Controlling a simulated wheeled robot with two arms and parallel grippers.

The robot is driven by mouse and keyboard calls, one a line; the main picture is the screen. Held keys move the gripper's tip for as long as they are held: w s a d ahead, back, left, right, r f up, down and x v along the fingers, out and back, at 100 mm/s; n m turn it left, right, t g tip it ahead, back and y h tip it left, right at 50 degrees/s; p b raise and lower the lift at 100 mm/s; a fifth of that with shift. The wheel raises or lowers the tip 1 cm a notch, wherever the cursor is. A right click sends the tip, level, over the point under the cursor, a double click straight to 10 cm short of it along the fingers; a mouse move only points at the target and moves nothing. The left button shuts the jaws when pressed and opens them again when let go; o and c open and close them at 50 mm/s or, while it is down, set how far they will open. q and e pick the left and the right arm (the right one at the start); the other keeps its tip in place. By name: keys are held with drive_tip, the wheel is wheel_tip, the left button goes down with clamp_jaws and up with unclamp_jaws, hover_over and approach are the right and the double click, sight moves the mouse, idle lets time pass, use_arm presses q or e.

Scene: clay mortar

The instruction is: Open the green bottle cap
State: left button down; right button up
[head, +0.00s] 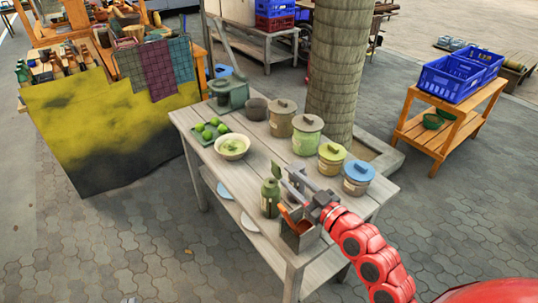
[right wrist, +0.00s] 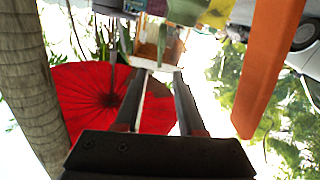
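The green bottle (head: 270,199) stands upright near the front left edge of the wooden table (head: 250,150). Its cap is hard to make out; a small flat green piece (head: 277,172) shows just above it, and I cannot tell what it is. My right gripper (head: 286,174) reaches in from the right, its fingers spread and pointing left, just above and beside the bottle's top. In the right wrist view the two fingers (right wrist: 157,85) are clearly apart, with no held object visible between them. I cannot tell whether they touch the bottle. My left gripper is out of view.
An open-topped box with orange things (head: 298,232) stands under my right wrist. Lidded jars (head: 307,136), a cream bowl (head: 232,147) and green limes (head: 208,130) stand behind the bottle. A thick trunk (head: 338,70) rises behind the table. Paving on the left is clear.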

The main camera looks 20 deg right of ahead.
sight(273, 162)
drive_tip(key=p+x, duration=0.2)
drive_tip(key=x, duration=0.9)
drive_tip(key=shift+w, duration=0.25)
drive_tip(key=shift+f, duration=0.1)
clamp_jaws()
